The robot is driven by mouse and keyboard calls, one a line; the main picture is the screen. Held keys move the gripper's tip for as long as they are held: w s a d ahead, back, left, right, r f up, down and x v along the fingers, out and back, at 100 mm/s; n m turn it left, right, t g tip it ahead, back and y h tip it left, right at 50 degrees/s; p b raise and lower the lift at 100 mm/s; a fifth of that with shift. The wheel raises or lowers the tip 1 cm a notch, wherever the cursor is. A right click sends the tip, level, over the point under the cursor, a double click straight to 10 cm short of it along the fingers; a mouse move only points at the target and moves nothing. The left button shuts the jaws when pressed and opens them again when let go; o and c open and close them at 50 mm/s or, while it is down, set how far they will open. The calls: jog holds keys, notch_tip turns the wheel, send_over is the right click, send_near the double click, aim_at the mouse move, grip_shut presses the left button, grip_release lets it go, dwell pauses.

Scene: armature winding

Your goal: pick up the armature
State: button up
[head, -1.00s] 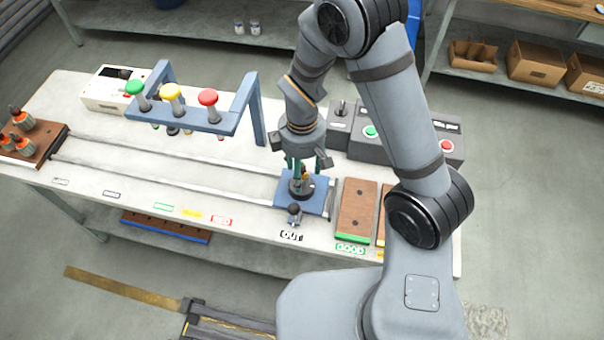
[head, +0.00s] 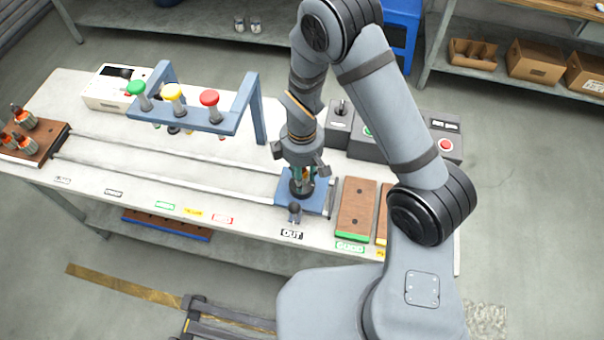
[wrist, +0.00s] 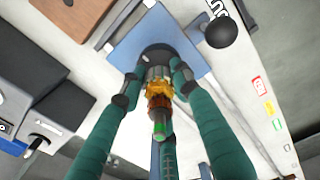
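The armature (wrist: 159,98) stands upright on the blue plate (wrist: 126,48) at the right end of the rails, with a green tip, an orange winding and a dark round base. In the head view it is mostly hidden by my gripper (head: 301,177). The blue plate also shows in the head view (head: 318,205). My gripper (wrist: 157,80) points down over the armature, with its teal fingers spread around it. The dark fingertips are on either side near its lower part, with narrow gaps apparent. Contact cannot be made out for certain.
A dark knob (head: 295,210) stands at the plate's front. A brown board (head: 356,208) lies to the right, before the grey button boxes (head: 398,151). A blue frame with coloured lamps (head: 180,120) stands left. More armatures stand on a board (head: 38,152) at far left.

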jog(key=c, duration=0.6)
grip_shut()
jog(key=shift+r, duration=0.1)
jog(key=shift+w+r, duration=0.1)
jog(key=shift+r, duration=0.4)
jog(key=r, duration=0.1)
jog(key=r+b, duration=0.1)
jog(key=r, duration=0.1)
jog(key=shift+s+d+r, duration=0.15)
jog(key=shift+s+d, duration=0.05)
jog(key=shift+d, duration=0.2)
jog(key=s+d+r+b, duration=0.2)
jog(key=s+d+r, duration=0.3)
jog(key=d, duration=0.4)
jog(key=shift+d+r, duration=0.3)
jog(key=shift+r, duration=0.45)
